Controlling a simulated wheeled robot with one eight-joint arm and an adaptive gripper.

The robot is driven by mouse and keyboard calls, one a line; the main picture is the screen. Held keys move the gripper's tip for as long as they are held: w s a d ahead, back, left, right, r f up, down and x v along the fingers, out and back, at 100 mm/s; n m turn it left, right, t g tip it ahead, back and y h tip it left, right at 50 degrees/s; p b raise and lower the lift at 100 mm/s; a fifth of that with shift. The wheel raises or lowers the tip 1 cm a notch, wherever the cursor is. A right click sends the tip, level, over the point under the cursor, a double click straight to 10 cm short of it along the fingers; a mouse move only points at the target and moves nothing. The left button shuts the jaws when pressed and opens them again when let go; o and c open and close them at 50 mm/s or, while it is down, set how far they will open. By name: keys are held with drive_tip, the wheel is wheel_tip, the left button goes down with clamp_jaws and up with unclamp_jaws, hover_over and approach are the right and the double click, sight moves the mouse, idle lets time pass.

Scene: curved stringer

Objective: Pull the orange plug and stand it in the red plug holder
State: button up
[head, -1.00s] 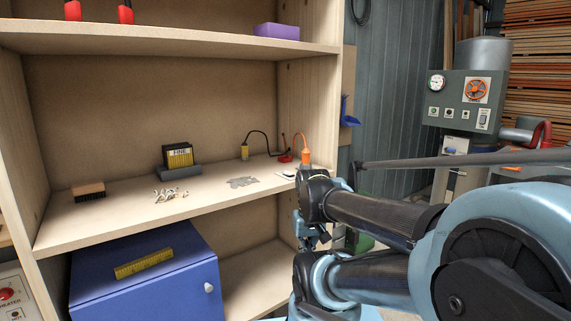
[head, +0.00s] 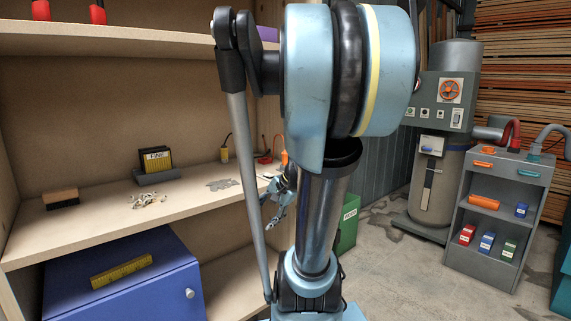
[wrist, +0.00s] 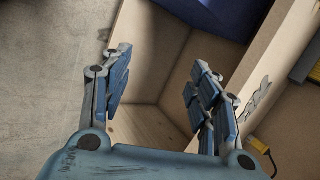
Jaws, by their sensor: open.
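The orange plug (head: 284,157) stands at the right end of the middle shelf (head: 115,212) with an orange cord at its top. A small red piece (head: 264,159) sits just left of it; I cannot tell whether it is the red plug holder. My gripper (head: 279,208) is open and empty, below and in front of the plug, near the shelf's front edge. In the wrist view, its spread fingers (wrist: 160,88) face the shelf unit's lower part and the floor. The orange plug is not visible there.
A yellow plug (head: 224,154) with a black cord stands farther left; it also shows in the wrist view (wrist: 259,145). A brush (head: 61,198), white bits (head: 148,200) and a box marked FINE (head: 156,159) lie along the shelf. A blue cabinet (head: 125,280) stands below.

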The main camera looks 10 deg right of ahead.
drive_tip(key=w+d+r+m+t+y, duration=0.1)
drive_tip(key=w+d+r+m+t, duration=0.1)
drive_tip(key=w+d+m, duration=0.3)
drive_tip(key=w+d+r+m+t+y, duration=0.1)
drive_tip(key=w+r+m, duration=0.1)
drive_tip(key=w, duration=0.4)
drive_tip(key=w+d+r+m+t+y, duration=0.1)
drive_tip(key=w+d+r+m+t, duration=0.1)
drive_tip(key=w+d+m, duration=0.3)
drive_tip(key=w+d+r+m+t, duration=0.2)
drive_tip(key=w+d+m+t, duration=0.6)
drive_tip(key=d, duration=0.6)
drive_tip(key=shift+m+g, duration=0.5)
drive_tip(key=shift+g, duration=0.2)
drive_tip(key=x, duration=1.2)
drive_tip(key=shift+w+d, duration=0.1)
drive_tip(key=shift+w, duration=0.25)
drive_tip(key=shift+a+x, duration=0.25)
drive_tip(key=shift+x, duration=2.45)
drive_tip(key=shift+s, duration=0.2)
drive_tip(key=c, duration=1.1)
